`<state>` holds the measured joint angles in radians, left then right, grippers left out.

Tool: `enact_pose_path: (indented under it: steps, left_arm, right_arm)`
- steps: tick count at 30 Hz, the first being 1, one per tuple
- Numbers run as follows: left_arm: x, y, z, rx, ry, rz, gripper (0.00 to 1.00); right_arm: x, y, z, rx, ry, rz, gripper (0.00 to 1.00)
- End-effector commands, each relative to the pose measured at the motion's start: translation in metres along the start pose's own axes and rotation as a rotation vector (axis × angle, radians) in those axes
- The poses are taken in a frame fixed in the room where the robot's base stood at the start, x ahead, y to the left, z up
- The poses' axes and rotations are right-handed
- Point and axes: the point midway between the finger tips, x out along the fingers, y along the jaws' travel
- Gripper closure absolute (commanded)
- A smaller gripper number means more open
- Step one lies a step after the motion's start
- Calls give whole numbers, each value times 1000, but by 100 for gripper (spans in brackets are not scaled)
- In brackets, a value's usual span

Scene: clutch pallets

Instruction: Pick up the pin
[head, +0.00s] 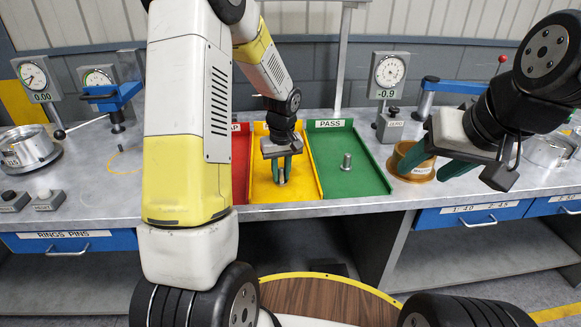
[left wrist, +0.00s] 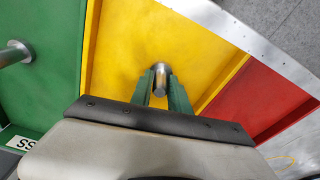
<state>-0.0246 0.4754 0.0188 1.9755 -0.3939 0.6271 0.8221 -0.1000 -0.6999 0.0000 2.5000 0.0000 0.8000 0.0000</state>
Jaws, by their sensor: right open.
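A steel pin (head: 281,177) stands in the yellow tray (head: 262,190), between the fingertips of my left gripper (head: 282,168). In the left wrist view the same pin (left wrist: 160,80) shows between the two green fingers of the left gripper (left wrist: 161,90), which sit close against its sides. The left gripper looks shut on it; whether the pin's foot rests on the tray floor cannot be told. A second steel pin (head: 346,161) stands in the green tray (head: 365,188) labelled PASS. My right gripper (head: 436,163) is open and empty, at the right by the brass-coloured dish.
A red tray (head: 240,158) adjoins the yellow one on the left, partly hidden by my arm. The brass-coloured dish (head: 413,170) stands right of the green tray. Dial gauges (head: 390,72) stand behind it and at the far left (head: 33,76). The bench front edge is near.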

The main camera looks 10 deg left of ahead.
Motion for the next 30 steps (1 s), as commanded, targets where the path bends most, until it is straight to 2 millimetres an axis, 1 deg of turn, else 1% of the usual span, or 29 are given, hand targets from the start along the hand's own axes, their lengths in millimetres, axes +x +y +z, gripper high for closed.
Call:
enact_pose_path:
  steps: [1, 2, 3, 17, 20, 26, 27, 30]
  left_arm:
    - [0, 0, 0, 0, 0, 0, 90]
    - [0, 0, 0, 0, 0, 0, 96]
    - [0, 0, 0, 0, 0, 0, 100]
    - [-3, 0, -1, 0, 1, 1, 100]
    - [-10, 0, -2, 1, 3, 1, 100]
    - [-34, 1, -5, 0, 5, 3, 100]
    - [-39, 1, -4, 1, 4, 2, 100]
    - [-41, -2, 19, 4, 0, 0, 100]
  right_arm:
    - [0, 0, 0, 0, 0, 0, 44]
    - [0, 0, 0, 0, 0, 0, 44]
    - [0, 0, 0, 0, 0, 0, 44]
    - [0, 0, 0, 0, 0, 0, 44]
    - [0, 0, 0, 0, 0, 0, 44]
    - [0, 0, 0, 0, 0, 0, 44]
    - [0, 0, 0, 0, 0, 0, 44]
    - [0, 0, 0, 0, 0, 0, 44]
